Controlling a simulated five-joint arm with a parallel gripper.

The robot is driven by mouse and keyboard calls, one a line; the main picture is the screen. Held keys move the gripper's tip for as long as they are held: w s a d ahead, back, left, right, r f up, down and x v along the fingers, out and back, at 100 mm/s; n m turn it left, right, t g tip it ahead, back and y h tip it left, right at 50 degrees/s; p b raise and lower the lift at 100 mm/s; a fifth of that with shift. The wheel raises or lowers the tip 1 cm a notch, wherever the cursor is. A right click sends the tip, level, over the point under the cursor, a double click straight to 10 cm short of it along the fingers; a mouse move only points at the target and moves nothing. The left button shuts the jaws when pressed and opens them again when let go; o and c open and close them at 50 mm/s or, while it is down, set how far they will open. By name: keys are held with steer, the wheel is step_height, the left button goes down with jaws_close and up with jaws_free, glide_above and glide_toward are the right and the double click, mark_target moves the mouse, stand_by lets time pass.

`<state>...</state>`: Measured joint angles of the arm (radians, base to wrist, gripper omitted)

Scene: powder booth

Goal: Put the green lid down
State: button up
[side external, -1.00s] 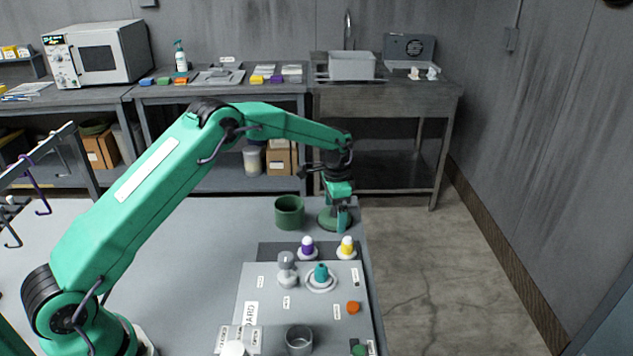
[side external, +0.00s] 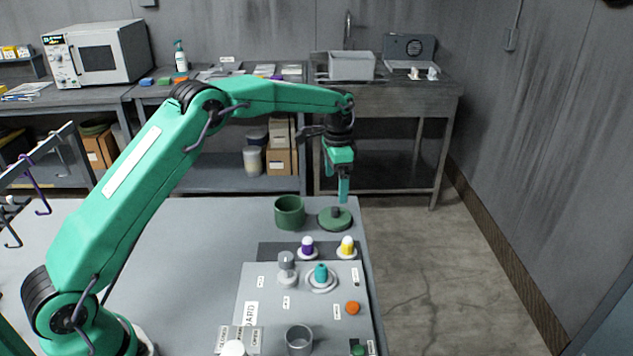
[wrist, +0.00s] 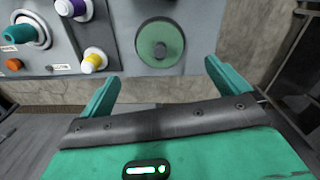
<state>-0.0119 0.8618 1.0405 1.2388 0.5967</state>
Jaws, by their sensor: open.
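The green lid (side external: 335,222) lies flat on the table near its far right corner, with its dark knob up. It also shows in the wrist view (wrist: 160,44), beyond the fingertips. A green pot (side external: 289,212) stands upright and open just left of the lid, apart from it. My gripper (side external: 343,198) is above the lid, clear of its knob. In the wrist view my gripper (wrist: 160,85) has its two fingers wide apart with nothing between them.
A grey board (side external: 258,290) with a grey knob, a teal knob (side external: 321,273) and an orange button is nearer the camera. Purple (side external: 307,247) and yellow (side external: 347,247) knobs stand between the board and the lid. The table's right edge is close beside the lid.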

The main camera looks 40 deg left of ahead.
steer(key=shift+r, duration=1.45)
steer(key=s+r+n+t, duration=0.3)
steer(key=s+r, duration=1.2)
steer(key=s, duration=0.3)
steer(key=s+f+n+t, duration=0.1)
steer(key=s+n, duration=0.1)
steer(key=s, duration=0.8)
steer(key=s+f+n+t, duration=0.1)
steer(key=s+f, duration=0.1)
steer(key=s, duration=0.8)
steer(key=shift+s+d+f+n+t, duration=0.2)
steer(key=shift+d+f+n+t, duration=0.1)
steer(key=shift+d+n, duration=0.1)
